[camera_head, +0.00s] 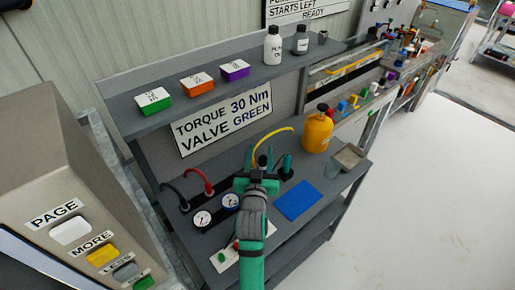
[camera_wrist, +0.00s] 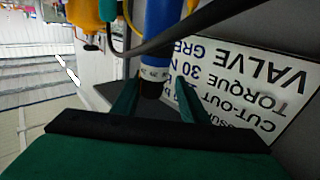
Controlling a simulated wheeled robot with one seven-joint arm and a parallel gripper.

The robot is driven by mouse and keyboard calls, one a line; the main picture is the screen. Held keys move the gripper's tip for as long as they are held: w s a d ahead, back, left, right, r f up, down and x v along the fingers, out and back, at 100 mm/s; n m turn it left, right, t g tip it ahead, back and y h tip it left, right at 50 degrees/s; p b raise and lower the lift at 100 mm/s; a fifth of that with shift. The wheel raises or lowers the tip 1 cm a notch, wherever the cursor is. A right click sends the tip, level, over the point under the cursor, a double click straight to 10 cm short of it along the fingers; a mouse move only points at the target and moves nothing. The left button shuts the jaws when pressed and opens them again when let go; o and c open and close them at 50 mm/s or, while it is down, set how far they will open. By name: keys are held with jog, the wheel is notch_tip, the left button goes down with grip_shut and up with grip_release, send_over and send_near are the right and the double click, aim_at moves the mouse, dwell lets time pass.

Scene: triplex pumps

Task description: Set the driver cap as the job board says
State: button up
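The job board (camera_head: 222,118) reads "TORQUE 30 Nm" and "VALVE GREEN"; the shelf hides its top line. It also shows upside down in the wrist view (camera_wrist: 250,90), with a part-hidden "CUT-OUT" line. In the wrist view a blue cylindrical tool (camera_wrist: 158,35), seemingly the driver, has a pale marked collar (camera_wrist: 155,73) and a dark end (camera_wrist: 150,89). I cannot read the collar's marks. My gripper (camera_wrist: 156,84) has its fingers on either side of the dark end, with a gap visible at the right finger. In the head view my gripper (camera_head: 258,178) hides the driver.
Two gauges (camera_head: 216,210), red and black hoses (camera_head: 195,183), a blue mat (camera_head: 297,200), a yellow jug (camera_head: 317,132) and a grey tray (camera_head: 348,157) surround my arm. Labelled boxes (camera_head: 197,84) and bottles (camera_head: 273,45) stand on the shelf above. A button console (camera_head: 85,200) stands left.

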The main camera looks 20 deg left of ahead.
aim_at(262, 161)
jog(key=s, duration=0.2)
jog(key=s+d, duration=0.1)
jog(key=s, duration=0.2)
jog(key=s+d, duration=0.1)
jog(key=s, duration=0.2)
jog(key=shift+d, duration=0.15)
jog(key=shift+s, duration=0.35)
